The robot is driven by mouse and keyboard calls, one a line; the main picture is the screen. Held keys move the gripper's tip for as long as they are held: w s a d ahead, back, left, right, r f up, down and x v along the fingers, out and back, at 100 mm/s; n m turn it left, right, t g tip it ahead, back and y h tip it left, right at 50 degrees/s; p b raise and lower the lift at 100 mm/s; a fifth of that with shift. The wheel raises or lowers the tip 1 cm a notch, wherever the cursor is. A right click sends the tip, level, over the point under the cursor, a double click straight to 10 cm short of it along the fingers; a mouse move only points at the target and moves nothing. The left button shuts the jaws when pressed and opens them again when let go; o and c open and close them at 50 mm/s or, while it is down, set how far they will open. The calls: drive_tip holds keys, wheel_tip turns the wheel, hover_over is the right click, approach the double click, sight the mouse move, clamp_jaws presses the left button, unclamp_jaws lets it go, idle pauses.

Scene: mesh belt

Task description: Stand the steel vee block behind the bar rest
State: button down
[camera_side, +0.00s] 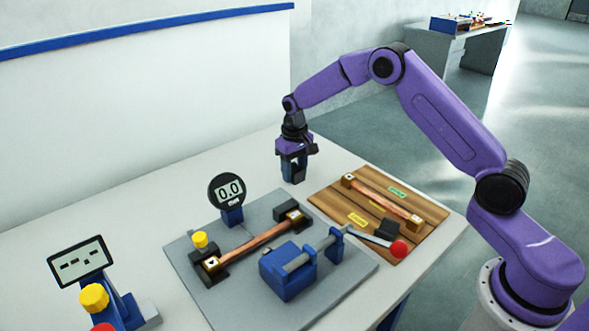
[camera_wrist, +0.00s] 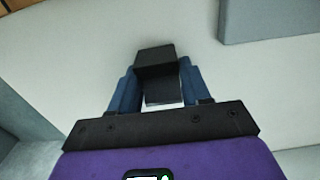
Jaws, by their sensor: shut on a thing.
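My gripper (camera_side: 293,177) hangs pointing down over the bare white table, behind and left of the wooden board. In the wrist view my gripper (camera_wrist: 157,72) has its two blue fingers closed on a dark angular block (camera_wrist: 156,91), which looks like the steel vee block. In the side view the fingers mostly hide this block, and I cannot tell whether it touches the table. The wooden board (camera_side: 330,201), which seems to be the bar rest, carries a copper bar (camera_side: 380,197) on two tan end blocks.
A grey plate (camera_side: 190,277) in front holds a round dial (camera_side: 229,190), another copper bar (camera_side: 250,241), a blue clamp (camera_side: 288,272) and a red-knobbed lever (camera_side: 399,249). A small dark block (camera_side: 385,228) sits on the board. A display (camera_side: 82,259) stands at left. White table behind is clear.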

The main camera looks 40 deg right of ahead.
drive_tip(key=c, duration=0.5)
unclamp_jaws()
drive_tip(key=shift+f, duration=0.1)
wheel_tip(320, 180, up, 12)
drive_tip(key=s+a+r+n, duration=0.35)
drive_tip(key=s+a, duration=0.35)
drive_tip(key=s, duration=0.3)
drive_tip(key=s+n, duration=0.6)
drive_tip(key=s, duration=1.5)
drive_tip(key=s+d+f+n, duration=0.1)
drive_tip(key=s+d, duration=0.1)
drive_tip(key=s, duration=0.4)
drive_tip(key=s+d+n, duration=0.2)
drive_tip(key=s, duration=0.3)
drive_tip(key=shift+s+d+f, duration=0.35)
